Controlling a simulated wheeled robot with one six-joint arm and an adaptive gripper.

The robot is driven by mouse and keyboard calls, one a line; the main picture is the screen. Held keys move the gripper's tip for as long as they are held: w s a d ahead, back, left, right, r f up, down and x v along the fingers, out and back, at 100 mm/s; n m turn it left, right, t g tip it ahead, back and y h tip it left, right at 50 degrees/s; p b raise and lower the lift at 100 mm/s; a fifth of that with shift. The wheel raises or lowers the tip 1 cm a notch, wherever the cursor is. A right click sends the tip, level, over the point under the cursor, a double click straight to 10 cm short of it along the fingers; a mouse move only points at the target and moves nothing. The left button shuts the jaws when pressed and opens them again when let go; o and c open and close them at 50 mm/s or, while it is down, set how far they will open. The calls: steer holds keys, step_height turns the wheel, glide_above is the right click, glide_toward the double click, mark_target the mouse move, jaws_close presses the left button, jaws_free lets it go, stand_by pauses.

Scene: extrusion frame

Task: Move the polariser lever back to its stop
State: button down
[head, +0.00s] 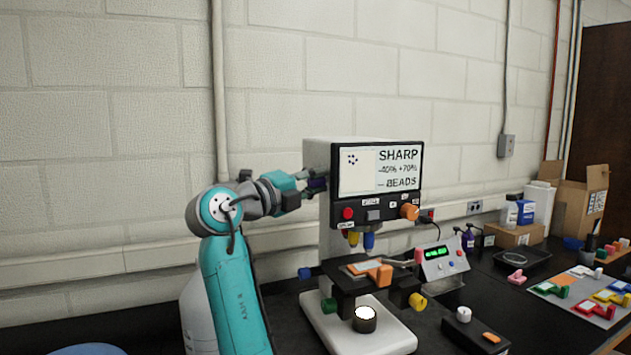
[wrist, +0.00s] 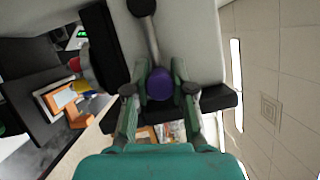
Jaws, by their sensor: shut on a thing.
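The polariser lever (wrist: 151,40) is a grey rod with a round purple knob (wrist: 160,84) at its end, set on the side of the white microscope. My gripper (wrist: 159,90) is shut on the purple knob, one finger on each side of it. In the head view my gripper (head: 310,187) is at the left side of the microscope head, and only a dark purple bit of the knob (head: 317,184) shows there. The rod and its stop are hidden in that view. The microscope (head: 325,160) has a screen reading SHARP, -40% +70% and BEADS.
The stage (head: 350,283) with an orange-edged slide stands below the objectives. A lit lamp (head: 365,318) is under it. A control box (head: 443,260) with a green display stands to the right. Trays, bottles and coloured parts crowd the bench further right. A wall is behind.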

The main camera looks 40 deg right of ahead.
steer(key=c, duration=1)
jaws_free()
steer(key=a, duration=0.4)
steer(key=s+a, duration=0.1)
steer(key=a, duration=0.3)
steer(key=a+f, duration=0.1)
steer(key=a, duration=0.3)
steer(key=shift+s, duration=0.15)
